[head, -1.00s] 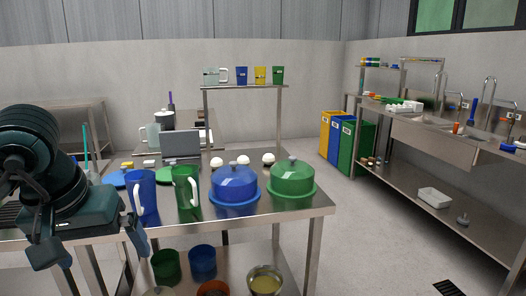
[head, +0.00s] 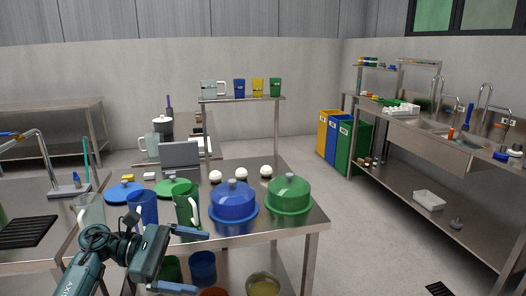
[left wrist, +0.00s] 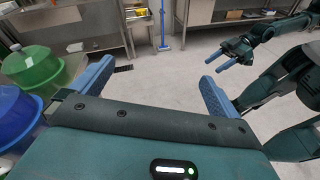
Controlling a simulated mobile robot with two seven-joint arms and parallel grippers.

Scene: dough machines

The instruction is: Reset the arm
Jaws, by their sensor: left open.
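My left gripper (head: 202,261) is at the bottom left of the head view, at the near edge of the steel table (head: 270,238). Its two blue fingers are spread and nothing is between them. In the left wrist view the open fingers (left wrist: 157,72) frame bare floor. My right gripper (left wrist: 236,52) shows only in the left wrist view, at the upper right, with its blue fingertips small; nothing is seen in it. The green pitcher (head: 186,205) and the blue pitcher (head: 142,207) stand behind my left gripper on the table, partly hidden.
A blue domed pot (head: 233,202) and a green domed pot (head: 289,194) stand at the table's right side. A clear pitcher (head: 90,208) stands at its left. Bowls sit on the lower shelf. Floor (head: 370,230) to the right is clear.

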